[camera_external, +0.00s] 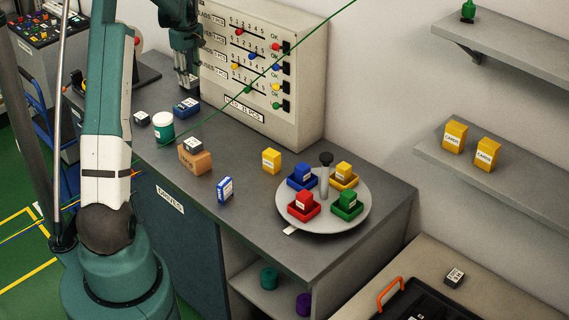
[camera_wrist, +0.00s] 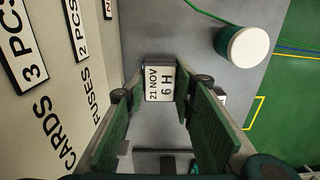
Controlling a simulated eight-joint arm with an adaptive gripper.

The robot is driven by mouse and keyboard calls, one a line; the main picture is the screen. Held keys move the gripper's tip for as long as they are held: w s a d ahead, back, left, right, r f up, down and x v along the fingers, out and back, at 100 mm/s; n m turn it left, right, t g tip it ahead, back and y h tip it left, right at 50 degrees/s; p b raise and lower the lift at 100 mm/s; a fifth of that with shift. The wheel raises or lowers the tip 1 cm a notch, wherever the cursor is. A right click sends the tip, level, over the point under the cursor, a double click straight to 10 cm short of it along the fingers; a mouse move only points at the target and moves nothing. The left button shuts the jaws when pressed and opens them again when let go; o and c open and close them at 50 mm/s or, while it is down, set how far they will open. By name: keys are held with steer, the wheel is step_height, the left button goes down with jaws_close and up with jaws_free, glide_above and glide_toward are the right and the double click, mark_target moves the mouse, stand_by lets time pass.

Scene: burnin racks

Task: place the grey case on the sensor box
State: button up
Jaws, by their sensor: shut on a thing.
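The grey case (camera_wrist: 160,83) shows in the wrist view between my fingertips, its white label reading "21 NOV 6 H". A blue edge shows just beyond it. In the external view my gripper (camera_external: 187,89) points down at the back of the bench, beside the panel, and is shut on the case. A low blue box with white labels (camera_external: 186,108), perhaps the sensor box, is directly under my fingertips. I cannot tell whether the case touches it. In the wrist view my gripper's fingers (camera_wrist: 162,88) flank the case.
A white-lidded green jar (camera_external: 160,125) and a dark labelled case (camera_external: 141,119) stand close by. An orange-brown box (camera_external: 195,160) carries another dark case (camera_external: 193,144). The switch panel (camera_external: 262,75) rises at the right. A turntable (camera_external: 323,222) with coloured trays stands farther right.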

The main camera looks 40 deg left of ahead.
glide_above(186, 104)
steer(key=shift+d, duration=0.1)
stand_by(0.3)
steer(key=shift+f+p, duration=0.3)
steer(key=shift+f, duration=2.8)
steer(key=shift+f, duration=1.85)
steer(key=shift+f, duration=0.2)
steer(key=o, duration=0.9)
